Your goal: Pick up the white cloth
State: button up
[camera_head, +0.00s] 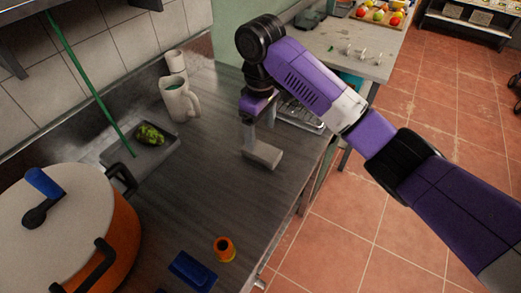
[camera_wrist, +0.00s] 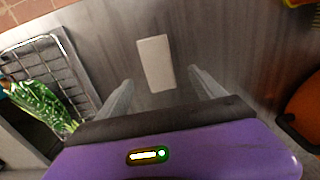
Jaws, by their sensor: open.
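The white cloth (camera_head: 263,155) is a small, pale, folded-looking block lying flat on the dark counter. In the wrist view the cloth (camera_wrist: 156,63) appears as an upright off-white rectangle, its near end between and just beyond my fingertips. My gripper (camera_head: 258,138) points down directly by the cloth in the head view. In the wrist view my gripper (camera_wrist: 161,80) has its two fingers spread apart, with clear gaps on both sides of the cloth and nothing held. I cannot tell exactly how high the fingertips are above the counter.
A white mug (camera_head: 180,101) stands to the left, near a tray (camera_head: 168,160) with a green vegetable. An orange pot (camera_head: 118,235), a blue object (camera_head: 192,271) and an orange ring-like item (camera_head: 224,249) are nearer. A wire rack (camera_wrist: 62,65) lies beside the gripper.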

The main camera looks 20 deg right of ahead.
aim_at(259, 148)
jog(key=shift+w+f+p, duration=0.2)
jog(key=shift+f+p, duration=0.2)
jog(key=shift+f, duration=1.55)
jog(key=shift+w+f+p, duration=0.2)
jog(key=shift+f+p, duration=0.15)
jog(key=shift+f, duration=1.55)
jog(key=c, duration=1.5)
jog(key=shift+o, duration=0.2)
jog(key=shift+r, duration=0.1)
notch_tip(259, 148, up, 20)
